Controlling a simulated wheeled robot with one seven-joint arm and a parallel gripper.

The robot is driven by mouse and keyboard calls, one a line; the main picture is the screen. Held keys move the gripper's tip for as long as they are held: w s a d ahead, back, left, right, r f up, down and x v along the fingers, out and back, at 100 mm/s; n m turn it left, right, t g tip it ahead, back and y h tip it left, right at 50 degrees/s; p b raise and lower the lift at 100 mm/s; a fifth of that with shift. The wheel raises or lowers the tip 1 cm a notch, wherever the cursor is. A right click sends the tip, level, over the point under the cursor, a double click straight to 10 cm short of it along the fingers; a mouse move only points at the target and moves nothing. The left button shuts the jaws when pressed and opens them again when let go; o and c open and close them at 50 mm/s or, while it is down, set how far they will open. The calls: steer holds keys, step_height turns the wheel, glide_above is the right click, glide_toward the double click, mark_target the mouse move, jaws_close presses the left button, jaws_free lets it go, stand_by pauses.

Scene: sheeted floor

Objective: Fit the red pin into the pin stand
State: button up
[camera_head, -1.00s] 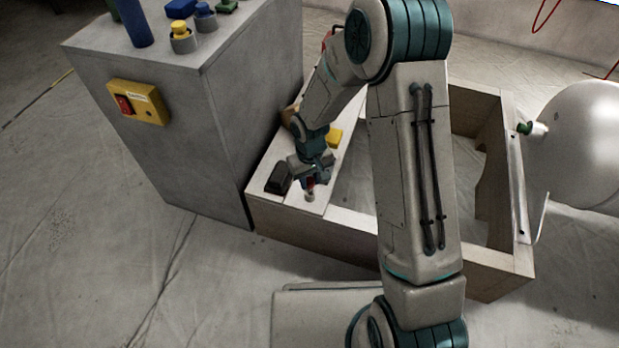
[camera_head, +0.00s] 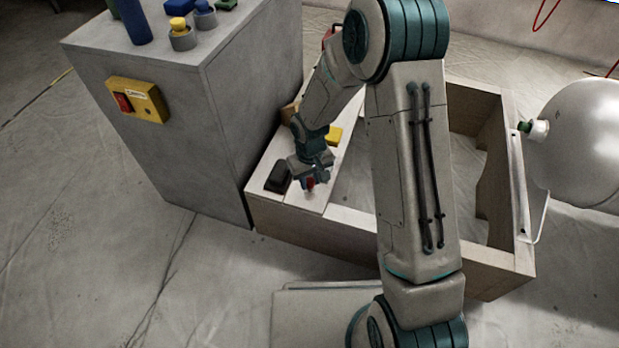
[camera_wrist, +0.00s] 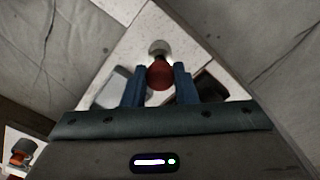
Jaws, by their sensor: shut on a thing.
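My gripper (camera_head: 308,181) is low over the light board at the left end of the wooden frame. It is shut on the red pin (camera_head: 310,184), whose rounded red head (camera_wrist: 160,76) sits between the two blue fingers in the wrist view. Just beyond the head, a small pale grey round piece (camera_wrist: 159,47) shows. I cannot tell whether it is the pin's lower part or the pin stand. The pin's lower end is hidden from the head camera, and I cannot make out the pin stand for certain.
A black block (camera_head: 278,177) lies close left of my gripper and a yellow block (camera_head: 334,135) behind it. A tall grey cabinet (camera_head: 225,130) stands left, with blue and yellow pieces on top. The wooden frame (camera_head: 310,222) has an open middle. A white tank (camera_head: 580,145) is at right.

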steer(key=shift+f+b, duration=0.75)
steer(key=shift+f, duration=0.4)
steer(key=shift+r, duration=0.1)
steer(key=o, duration=1.1)
step_height(320, 180, up, 14)
steer(key=p, duration=0.6)
